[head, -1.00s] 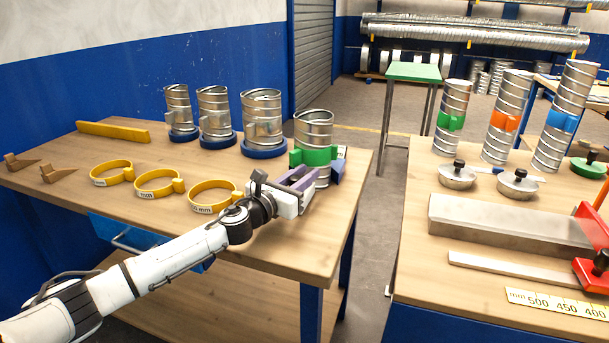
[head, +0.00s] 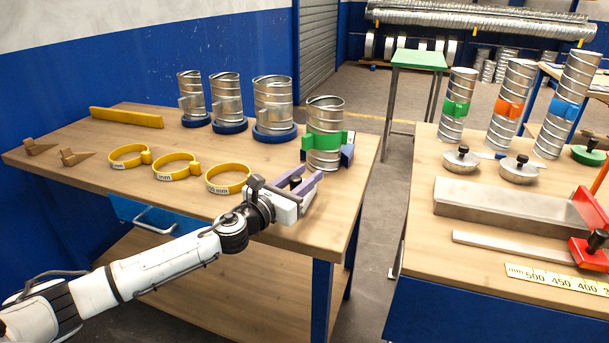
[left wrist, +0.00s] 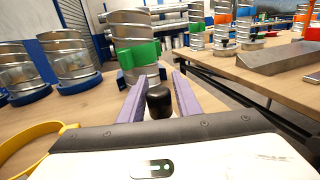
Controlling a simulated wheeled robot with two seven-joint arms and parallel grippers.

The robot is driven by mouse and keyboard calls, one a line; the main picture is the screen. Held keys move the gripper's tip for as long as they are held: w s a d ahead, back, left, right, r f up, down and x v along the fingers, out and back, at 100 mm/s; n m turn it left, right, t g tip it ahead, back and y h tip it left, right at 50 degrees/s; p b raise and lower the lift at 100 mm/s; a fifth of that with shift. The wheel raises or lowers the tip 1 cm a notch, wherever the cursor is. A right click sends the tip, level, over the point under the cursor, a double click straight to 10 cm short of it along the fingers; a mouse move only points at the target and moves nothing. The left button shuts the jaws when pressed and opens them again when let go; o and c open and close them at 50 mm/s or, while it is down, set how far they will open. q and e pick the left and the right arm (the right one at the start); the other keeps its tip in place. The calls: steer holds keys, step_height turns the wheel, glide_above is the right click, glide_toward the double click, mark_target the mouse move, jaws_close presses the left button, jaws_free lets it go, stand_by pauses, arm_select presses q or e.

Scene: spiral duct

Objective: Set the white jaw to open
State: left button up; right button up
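My left gripper (head: 307,180) has a white body and two purple fingers; it is the only white jaw I can make out. Its fingers stand apart with a clear gap in the head view and in the left wrist view (left wrist: 172,88). A small black knob (left wrist: 158,98) shows between the fingers; I cannot tell what it belongs to. Beyond the fingertips, apart from them, a metal spiral duct (head: 324,112) stands upright with a green clamp (head: 325,140) around it. No duct or clamp is between the fingers. My right gripper is not in view.
Several ducts on blue bases stand along the back of the wooden bench (head: 120,205). Yellow rings (head: 228,179) lie left of my gripper. A yellow bar (head: 126,117) and wooden wedges (head: 75,157) lie farther left. A second bench (head: 420,235) stands to the right across a gap.

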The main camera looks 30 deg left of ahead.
mark_target(293, 186)
arm_select(q)
steer(key=s, duration=0.4)
steer(key=s+b, duration=0.1)
steer(key=s, duration=0.3)
steer(key=shift+s+a+f, duration=0.15)
steer(key=shift+s+b, duration=0.3)
steer(key=shift+s, duration=0.7)
